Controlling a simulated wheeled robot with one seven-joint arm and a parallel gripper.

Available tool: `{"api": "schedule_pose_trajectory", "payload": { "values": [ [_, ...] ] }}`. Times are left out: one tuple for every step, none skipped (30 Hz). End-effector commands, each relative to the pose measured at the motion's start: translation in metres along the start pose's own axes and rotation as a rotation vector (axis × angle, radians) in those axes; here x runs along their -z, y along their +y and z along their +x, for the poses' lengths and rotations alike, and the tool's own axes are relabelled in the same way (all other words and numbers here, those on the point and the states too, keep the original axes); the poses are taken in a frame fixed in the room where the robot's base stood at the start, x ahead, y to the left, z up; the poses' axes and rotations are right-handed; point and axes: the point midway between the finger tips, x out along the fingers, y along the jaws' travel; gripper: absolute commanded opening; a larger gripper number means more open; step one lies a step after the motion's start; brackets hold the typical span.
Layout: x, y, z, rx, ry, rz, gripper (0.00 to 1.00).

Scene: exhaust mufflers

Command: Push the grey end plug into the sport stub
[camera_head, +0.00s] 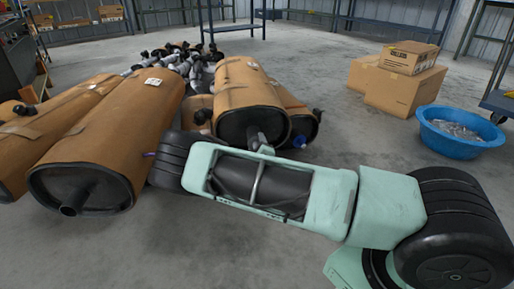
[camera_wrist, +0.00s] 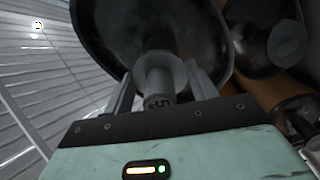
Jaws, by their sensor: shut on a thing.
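In the wrist view the grey end plug (camera_wrist: 160,72) sits between the fingers of my gripper (camera_wrist: 160,90), which is shut on it. Its wide flange faces the dark end of a muffler (camera_wrist: 106,32), and a marking shows on its near end. The plug and flange hide the stub behind, so I cannot tell whether the plug is inside it or only in front. In the head view my arm covers the gripper. There the brown-wrapped middle muffler (camera_head: 242,92) lies behind my arm, with a dark grey piece at its end partly covered.
Large wrapped mufflers (camera_head: 120,140) lie at the left. Another muffler (camera_wrist: 260,40) is close on the right in the wrist view. Cardboard boxes (camera_head: 405,88) and a blue tub (camera_head: 458,143) stand at the right. The floor in front is clear.

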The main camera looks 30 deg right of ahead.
Motion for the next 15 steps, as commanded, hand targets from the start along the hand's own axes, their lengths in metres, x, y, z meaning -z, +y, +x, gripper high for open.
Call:
{"api": "schedule_pose_trajectory", "payload": {
  "values": [
    [0.000,0.000,0.002,-0.001,0.000,0.001,0.35],
    [0.000,0.000,0.002,-0.001,0.000,0.001,0.35],
    [0.000,0.000,0.003,-0.001,0.000,0.001,0.35],
    [0.000,0.000,0.004,-0.001,0.000,0.001,0.35],
    [0.000,0.000,0.005,-0.001,0.000,0.001,0.35],
    [0.000,0.000,0.006,-0.001,0.000,0.001,0.35],
    [0.000,0.000,0.006,-0.001,0.001,0.001,0.35],
    [0.000,0.000,0.007,-0.001,0.001,0.001,0.35],
    [0.000,0.000,0.008,-0.001,0.001,0.001,0.35],
    [0.000,0.000,0.009,-0.001,0.001,0.001,0.35],
    [0.000,0.000,0.009,-0.001,0.001,0.001,0.35],
    [0.000,0.000,0.011,-0.001,0.001,0.001,0.35],
    [0.000,0.000,0.011,-0.001,0.001,0.000,0.35],
    [0.000,0.000,0.012,-0.001,0.001,0.000,0.35],
    [0.000,0.000,0.013,-0.001,0.001,0.000,0.35]
  ]
}}
